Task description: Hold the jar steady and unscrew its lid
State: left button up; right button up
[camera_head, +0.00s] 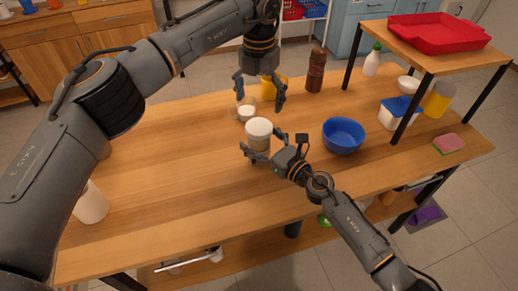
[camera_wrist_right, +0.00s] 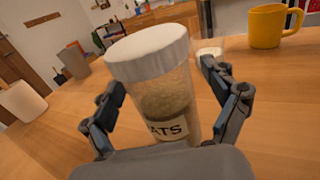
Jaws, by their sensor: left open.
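The jar (camera_head: 258,143) stands upright on the wooden table, with a white lid (camera_head: 259,127) on it. In the right wrist view the jar (camera_wrist_right: 168,106) is clear with brown contents and a label partly reading "ATS"; its white lid (camera_wrist_right: 147,52) is on top. My right gripper (camera_head: 272,147) is at the jar from the front right, its open fingers on either side with gaps visible in the wrist view (camera_wrist_right: 172,105). My left gripper (camera_head: 260,97) points down, open and empty, above and behind the jar, its fingers apart from the lid.
A small glass with white contents (camera_head: 246,113) and a yellow mug (camera_head: 268,92) stand behind the jar, close to my left gripper. A blue bowl (camera_head: 343,135) is to the right. A brown bottle (camera_head: 316,71) stands farther back. The table left of the jar is mostly clear.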

aim_at(259, 125)
grip_shut()
pick_arm(q)
jog(key=m, duration=0.3)
jog(key=shift+m, duration=0.3)
jog(key=m, duration=0.3)
jog(key=shift+m, duration=0.4)
jog(key=m, duration=0.5)
jog(key=shift+m, duration=0.4)
jog(key=m, duration=0.9)
jog(key=shift+m, duration=0.4)
jog(key=m, duration=0.3)
jog(key=shift+m, duration=0.4)
jog(key=m, duration=0.4)
jog(key=shift+f+m, duration=0.1)
jog(key=shift+m, duration=0.2)
jog(key=shift+f, duration=3.9)
